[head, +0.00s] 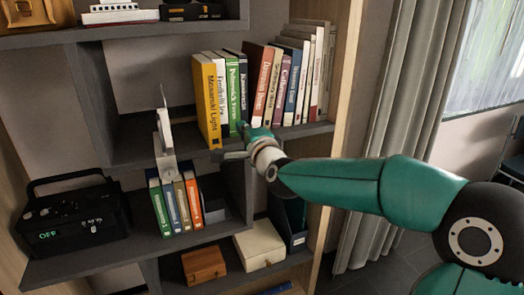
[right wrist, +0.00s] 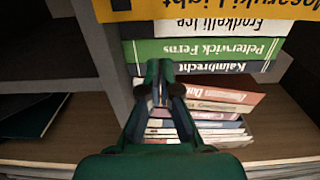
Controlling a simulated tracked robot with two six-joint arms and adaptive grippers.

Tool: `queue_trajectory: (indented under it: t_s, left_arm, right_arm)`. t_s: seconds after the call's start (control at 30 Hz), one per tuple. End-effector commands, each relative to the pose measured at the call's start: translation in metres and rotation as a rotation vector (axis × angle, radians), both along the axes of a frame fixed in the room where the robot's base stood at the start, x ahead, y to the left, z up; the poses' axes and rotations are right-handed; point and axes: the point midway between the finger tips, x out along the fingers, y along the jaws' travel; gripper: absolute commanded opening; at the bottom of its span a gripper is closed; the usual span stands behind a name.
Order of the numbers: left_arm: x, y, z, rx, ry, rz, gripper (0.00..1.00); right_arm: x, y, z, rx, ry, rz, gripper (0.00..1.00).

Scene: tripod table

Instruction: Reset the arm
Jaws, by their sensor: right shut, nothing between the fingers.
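My right arm comes in from the right in the head view. Its green and grey right gripper (head: 238,143) is in front of the bookshelf, at the row of upright books. In the right wrist view the right gripper (right wrist: 162,75) has its fingers together with nothing held between them. Beyond them are book spines, among them a green book (right wrist: 205,50) and a yellow book (right wrist: 200,8). In the head view the yellow book (head: 206,100) stands at the left end of the row. Whether the fingers touch a book, I cannot tell. My left gripper is not in view.
Below are several smaller books (head: 175,205), a black radio (head: 70,215) reading OFF, a brown box (head: 204,264) and a cream box (head: 260,245). A curtain (head: 400,100) hangs right of the shelf, with open floor below.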

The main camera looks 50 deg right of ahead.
Motion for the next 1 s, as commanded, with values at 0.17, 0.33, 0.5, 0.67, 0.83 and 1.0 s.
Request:
queue_trajectory:
  t_s: [0.17, 0.33, 0.5, 0.67, 0.83, 1.0]
  left_arm:
    - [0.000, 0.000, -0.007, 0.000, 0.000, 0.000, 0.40]
    - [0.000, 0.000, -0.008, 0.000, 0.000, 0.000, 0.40]
    - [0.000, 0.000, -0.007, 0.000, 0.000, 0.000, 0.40]
    - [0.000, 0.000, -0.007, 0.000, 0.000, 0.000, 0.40]
    - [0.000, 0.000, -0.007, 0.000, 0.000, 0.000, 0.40]
    - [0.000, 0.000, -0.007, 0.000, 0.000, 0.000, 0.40]
  right_arm:
    - [-0.036, 0.018, 0.001, 0.000, -0.003, 0.005, 0.00]
    - [-0.068, 0.031, 0.001, 0.000, -0.003, 0.005, 0.00]
    - [-0.088, 0.040, 0.001, 0.001, -0.001, 0.005, 0.00]
    - [-0.095, 0.042, 0.000, -0.001, 0.000, 0.004, 0.00]
    - [-0.090, 0.044, -0.010, 0.003, 0.021, 0.011, 0.00]
    - [-0.060, 0.057, -0.065, 0.026, 0.142, 0.052, 0.00]
